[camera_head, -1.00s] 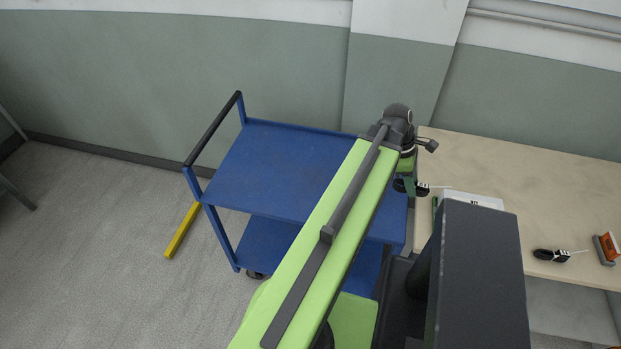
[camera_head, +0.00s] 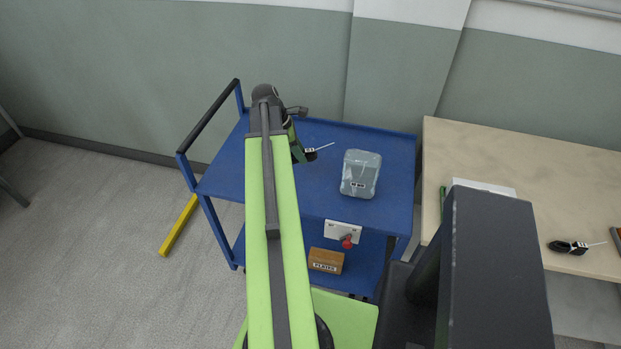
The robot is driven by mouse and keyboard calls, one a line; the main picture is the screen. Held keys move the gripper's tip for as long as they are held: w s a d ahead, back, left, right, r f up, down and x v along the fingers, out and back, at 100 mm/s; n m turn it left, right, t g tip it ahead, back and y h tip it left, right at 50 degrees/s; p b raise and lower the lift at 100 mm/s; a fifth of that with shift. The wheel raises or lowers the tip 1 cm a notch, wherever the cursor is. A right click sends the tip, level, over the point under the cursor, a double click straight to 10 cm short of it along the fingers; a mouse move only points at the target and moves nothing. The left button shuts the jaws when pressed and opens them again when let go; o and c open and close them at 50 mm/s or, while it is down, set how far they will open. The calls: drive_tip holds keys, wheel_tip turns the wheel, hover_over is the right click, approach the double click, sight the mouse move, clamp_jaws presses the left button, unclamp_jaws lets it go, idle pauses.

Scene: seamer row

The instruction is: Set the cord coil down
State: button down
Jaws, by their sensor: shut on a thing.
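A black cord coil (camera_head: 311,154) with a white label and a thin pale tail is at my gripper (camera_head: 300,154), over the upper shelf of the blue cart (camera_head: 225,180). My gripper is shut on this coil, and my arm hides part of it. I cannot tell whether the coil touches the shelf. A second, similar black coil (camera_head: 566,247) lies on the wooden table at the right, apart from my gripper.
A clear lidded box (camera_head: 360,173) stands on the cart's upper shelf, right of the held coil. A white plate with a red knob (camera_head: 347,240) and a brown labelled box (camera_head: 326,261) show lower on the cart. The wooden table (camera_head: 530,160) stands right. The shelf's left part is bare.

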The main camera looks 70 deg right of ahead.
sight(305, 179)
wheel_tip(305, 179, down, 10)
drive_tip(key=b, duration=1)
drive_tip(key=shift+f, duration=0.1)
drive_tip(key=shift+r, duration=0.25)
drive_tip(key=shift+f, duration=0.15)
drive_tip(key=c, duration=0.9)
unclamp_jaws()
drive_tip(key=shift+r+p, duration=0.35)
drive_tip(key=shift+r, duration=0.05)
drive_tip(key=p+v, duration=1)
drive_tip(key=v, duration=0.1)
drive_tip(key=shift+r+p, duration=0.35)
drive_tip(key=shift+p, duration=0.05)
drive_tip(key=shift+f, duration=0.15)
